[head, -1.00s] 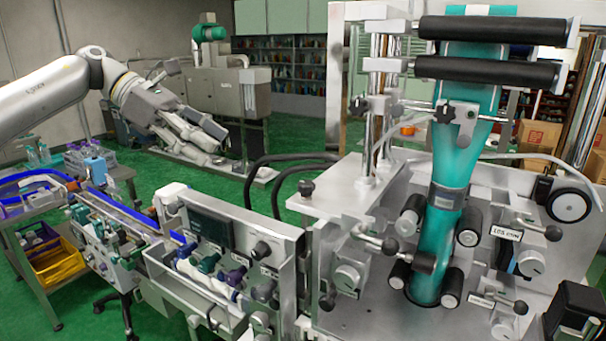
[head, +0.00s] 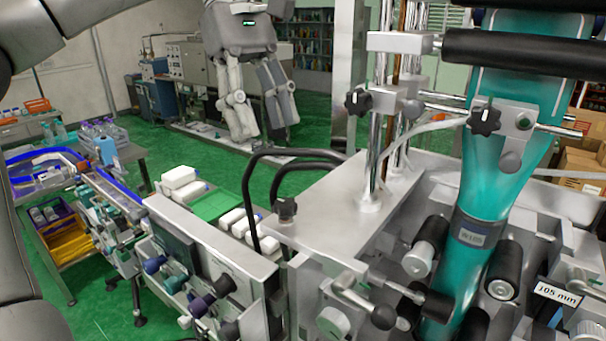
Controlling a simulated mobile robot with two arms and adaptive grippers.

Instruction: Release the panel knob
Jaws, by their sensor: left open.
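A dark round knob (head: 222,285) sits on the face of the grey control panel (head: 247,268), at the lower left of centre. Other dark knobs are close by, and I cannot tell for sure which is the panel knob. My left gripper (head: 262,140) hangs fingers-down at the top, left of centre. Its two fingers are apart with nothing between them. In the picture it is above the panel and clear of the knob. My right gripper does not show.
A teal sleeve (head: 508,165) runs down the machine at right, under black rollers (head: 530,52). A star knob (head: 358,102) sticks out from the chrome posts. Black curved hoses (head: 255,170) rise behind the panel. White boxes (head: 180,178) lie behind it.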

